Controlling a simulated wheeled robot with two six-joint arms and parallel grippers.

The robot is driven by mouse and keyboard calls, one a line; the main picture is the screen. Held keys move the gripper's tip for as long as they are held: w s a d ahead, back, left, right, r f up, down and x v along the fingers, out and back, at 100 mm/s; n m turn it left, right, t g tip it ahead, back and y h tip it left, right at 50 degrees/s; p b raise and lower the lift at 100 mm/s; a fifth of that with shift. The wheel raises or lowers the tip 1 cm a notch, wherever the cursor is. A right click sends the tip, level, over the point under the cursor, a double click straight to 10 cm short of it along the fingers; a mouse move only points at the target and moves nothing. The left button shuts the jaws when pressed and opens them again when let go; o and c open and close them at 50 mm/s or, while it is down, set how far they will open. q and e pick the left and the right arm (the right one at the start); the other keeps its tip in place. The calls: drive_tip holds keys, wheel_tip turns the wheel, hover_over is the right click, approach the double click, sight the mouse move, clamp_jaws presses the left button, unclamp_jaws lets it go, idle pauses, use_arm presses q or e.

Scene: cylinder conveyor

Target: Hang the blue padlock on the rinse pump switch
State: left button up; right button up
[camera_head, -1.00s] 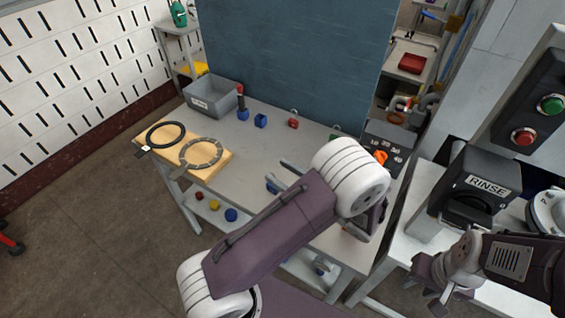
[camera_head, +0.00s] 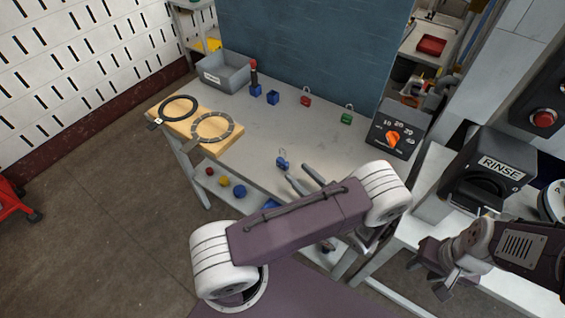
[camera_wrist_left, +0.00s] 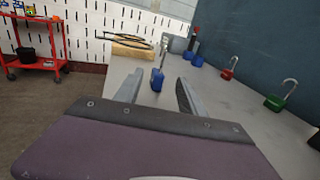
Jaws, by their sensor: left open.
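The blue padlock (camera_head: 282,162) stands upright on the grey table, its shackle on top. In the left wrist view the blue padlock (camera_wrist_left: 157,82) shows between and just beyond the fingertips. My left gripper (camera_head: 297,173) is open and empty, its fingers pointing at the padlock from the front right. It also shows in the left wrist view (camera_wrist_left: 157,92). The rinse pump switch is a black box labelled RINSE (camera_head: 499,158) with a dark knob (camera_head: 481,190), at the right. My right gripper (camera_head: 443,281) is in front of and below it; its jaw opening is unclear.
A red padlock (camera_head: 306,101) and a green padlock (camera_head: 347,119) stand farther back. A wooden board (camera_head: 198,143) with two rings and a grey bin (camera_head: 222,72) are at the left. A dial box (camera_head: 399,128) stands at the table's right end. The table middle is clear.

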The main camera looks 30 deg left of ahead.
sight(285, 161)
use_arm(q)
drive_tip(key=x, duration=0.5)
drive_tip(key=shift+r+p, duration=0.1)
drive_tip(key=shift+p, duration=0.3)
drive_tip(key=shift+w+a, duration=0.2)
drive_tip(key=shift+a, duration=0.2)
clamp_jaws()
wheel_tip(285, 161, up, 10)
drive_tip(key=p, duration=0.1)
